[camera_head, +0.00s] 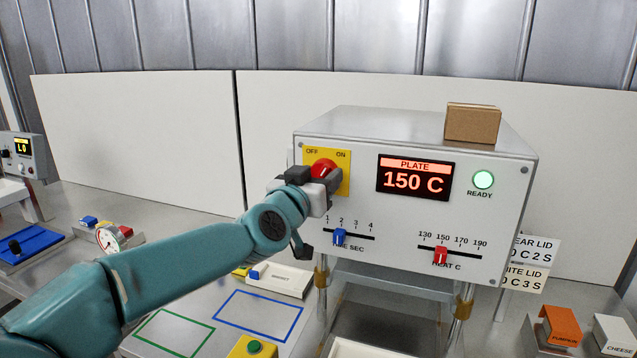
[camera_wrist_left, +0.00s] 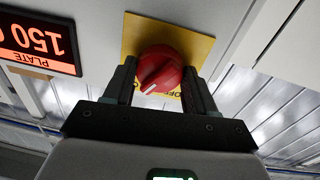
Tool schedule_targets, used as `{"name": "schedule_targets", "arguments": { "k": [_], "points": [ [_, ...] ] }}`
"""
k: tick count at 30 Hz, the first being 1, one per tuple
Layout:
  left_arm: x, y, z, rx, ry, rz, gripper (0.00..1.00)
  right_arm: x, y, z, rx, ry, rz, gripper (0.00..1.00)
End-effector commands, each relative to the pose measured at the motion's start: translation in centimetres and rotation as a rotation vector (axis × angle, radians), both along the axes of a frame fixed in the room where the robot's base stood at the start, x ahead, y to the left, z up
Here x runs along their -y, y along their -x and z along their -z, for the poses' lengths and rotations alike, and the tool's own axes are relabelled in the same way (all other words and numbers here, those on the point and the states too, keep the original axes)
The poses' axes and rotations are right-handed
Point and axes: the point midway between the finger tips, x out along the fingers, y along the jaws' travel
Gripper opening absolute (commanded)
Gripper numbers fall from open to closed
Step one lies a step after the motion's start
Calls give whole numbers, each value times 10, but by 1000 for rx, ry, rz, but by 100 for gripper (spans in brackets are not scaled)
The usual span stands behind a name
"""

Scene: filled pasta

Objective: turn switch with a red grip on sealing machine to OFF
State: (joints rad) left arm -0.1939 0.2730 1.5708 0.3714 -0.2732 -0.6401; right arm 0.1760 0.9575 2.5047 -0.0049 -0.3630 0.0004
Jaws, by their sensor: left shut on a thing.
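The sealing machine (camera_head: 350,133) is a white box with a red PLATE display (camera_head: 414,180) reading 150 C. Its switch with a red grip (camera_head: 325,167) sits on a yellow plate (camera_head: 341,184) marked OFF at left and ON at right. My left gripper (camera_head: 325,187) is at the switch and hides its lower part. In the left wrist view my left gripper (camera_wrist_left: 160,92) has its two fingers on either side of the red grip (camera_wrist_left: 160,70), shut on it. A white pointer line shows on the grip. My right gripper is not in view.
A green READY lamp (camera_head: 483,180) is lit. Below are a blue slider (camera_head: 340,237) and a red slider (camera_head: 440,256). A brown box (camera_head: 472,123) sits on top of the machine. Lid cards (camera_head: 535,262) stand at right. A gauge (camera_head: 112,236) stands at left.

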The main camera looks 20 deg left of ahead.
Motion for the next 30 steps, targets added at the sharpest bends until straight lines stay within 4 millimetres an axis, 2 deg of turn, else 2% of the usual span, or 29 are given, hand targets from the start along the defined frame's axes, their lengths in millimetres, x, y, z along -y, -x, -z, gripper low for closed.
{"name": "schedule_targets", "arguments": {
  "k": [9, 30],
  "points": [
    [0, 0, 3, -10, 298, 1, 25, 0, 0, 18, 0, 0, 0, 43],
    [1, 0, 3, -33, 957, 1, 25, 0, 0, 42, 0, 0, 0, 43]
  ]
}}
